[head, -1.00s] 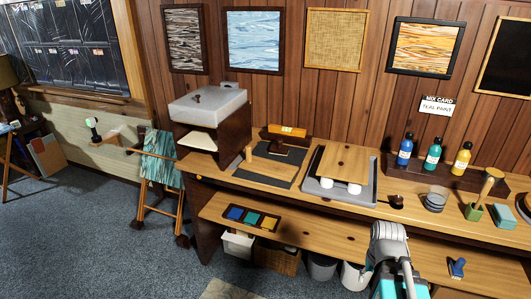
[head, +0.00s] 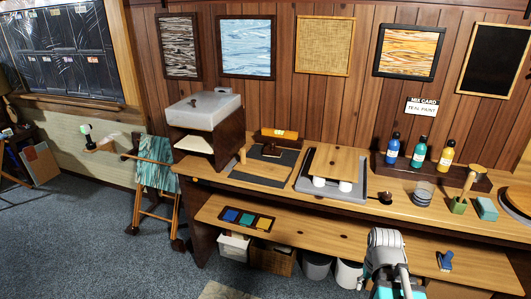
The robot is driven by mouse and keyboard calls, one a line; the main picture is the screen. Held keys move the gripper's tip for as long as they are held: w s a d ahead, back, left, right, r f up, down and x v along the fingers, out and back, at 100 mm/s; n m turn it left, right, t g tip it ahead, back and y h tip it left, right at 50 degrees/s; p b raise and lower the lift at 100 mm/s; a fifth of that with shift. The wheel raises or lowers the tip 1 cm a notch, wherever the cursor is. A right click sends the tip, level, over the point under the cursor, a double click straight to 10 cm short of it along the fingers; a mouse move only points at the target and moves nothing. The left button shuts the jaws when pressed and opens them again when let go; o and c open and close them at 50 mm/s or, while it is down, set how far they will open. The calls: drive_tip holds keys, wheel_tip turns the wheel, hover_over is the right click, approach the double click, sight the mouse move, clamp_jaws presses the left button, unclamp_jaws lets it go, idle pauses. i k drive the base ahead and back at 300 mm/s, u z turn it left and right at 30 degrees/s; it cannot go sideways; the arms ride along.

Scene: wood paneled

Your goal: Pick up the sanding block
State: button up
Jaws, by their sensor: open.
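I cannot tell for sure which thing is the sanding block. A small blue object (head: 444,261) with a darker part lies on the lower shelf at the right. A teal block (head: 487,208) lies on the upper bench top at the right. A yellow-orange block (head: 279,133) sits on a dark brown piece at the back of the bench. My grey and teal arm rises at the bottom, left of the blue object. Its gripper fingers do not show.
The long wooden bench (head: 405,202) holds a grey tray (head: 302,186) with a board, paint bottles (head: 419,153), a stack of cups (head: 423,191) and a brush holder (head: 458,206). The lower shelf (head: 325,236) is clear between a paint palette (head: 246,218) and my arm. Bins (head: 317,266) stand below.

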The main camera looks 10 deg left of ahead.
sight(271, 150)
drive_tip(key=z, duration=0.1)
drive_tip(key=i, duration=0.95)
drive_tip(key=u, duration=0.05)
